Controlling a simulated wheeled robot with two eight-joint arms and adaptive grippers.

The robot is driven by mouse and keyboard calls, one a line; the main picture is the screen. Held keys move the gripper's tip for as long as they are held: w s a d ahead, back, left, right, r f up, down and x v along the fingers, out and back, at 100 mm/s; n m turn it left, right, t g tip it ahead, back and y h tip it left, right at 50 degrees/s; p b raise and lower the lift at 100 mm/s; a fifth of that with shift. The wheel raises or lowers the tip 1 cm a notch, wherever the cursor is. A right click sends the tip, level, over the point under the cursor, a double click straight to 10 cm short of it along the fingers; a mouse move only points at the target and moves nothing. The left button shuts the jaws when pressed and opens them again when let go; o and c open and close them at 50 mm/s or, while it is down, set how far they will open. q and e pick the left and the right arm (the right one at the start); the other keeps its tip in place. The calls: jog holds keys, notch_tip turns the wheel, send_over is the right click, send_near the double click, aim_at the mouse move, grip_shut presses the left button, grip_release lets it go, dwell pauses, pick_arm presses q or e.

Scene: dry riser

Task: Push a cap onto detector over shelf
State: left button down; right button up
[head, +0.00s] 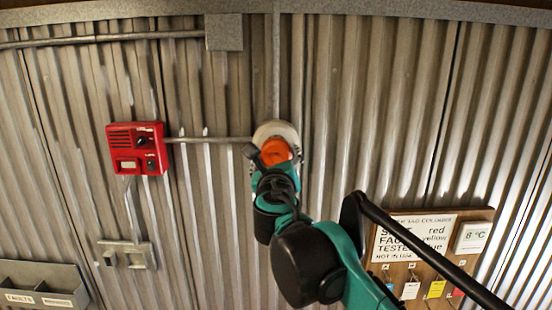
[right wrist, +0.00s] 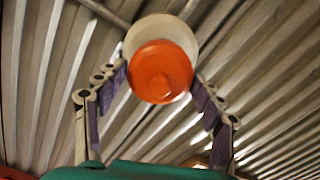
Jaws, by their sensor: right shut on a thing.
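The detector (head: 268,130) is a pale round disc on the corrugated wall, at the upper middle of the head view; it also shows in the right wrist view (right wrist: 165,27). An orange cap (head: 276,151) is in front of it and hides its lower part. In the right wrist view the cap (right wrist: 161,72) overlaps the disc; I cannot tell whether it is seated or just close. My right gripper (head: 273,156) is shut on the cap, with its purple-padded fingers on either side (right wrist: 160,76). My left gripper is not in view.
A red call box (head: 137,149) is on the wall left of the detector, joined by a conduit (head: 208,140). A switch plate (head: 126,255) and a grey tray shelf (head: 40,284) are lower left. A tag board (head: 480,262) is lower right, partly behind my arm.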

aim_at(276, 153)
jog(key=shift+w, duration=1.9)
jog(key=o, duration=0.9)
jog(key=shift+o, duration=0.2)
jog(key=shift+s, duration=0.1)
jog(key=s, duration=1.2)
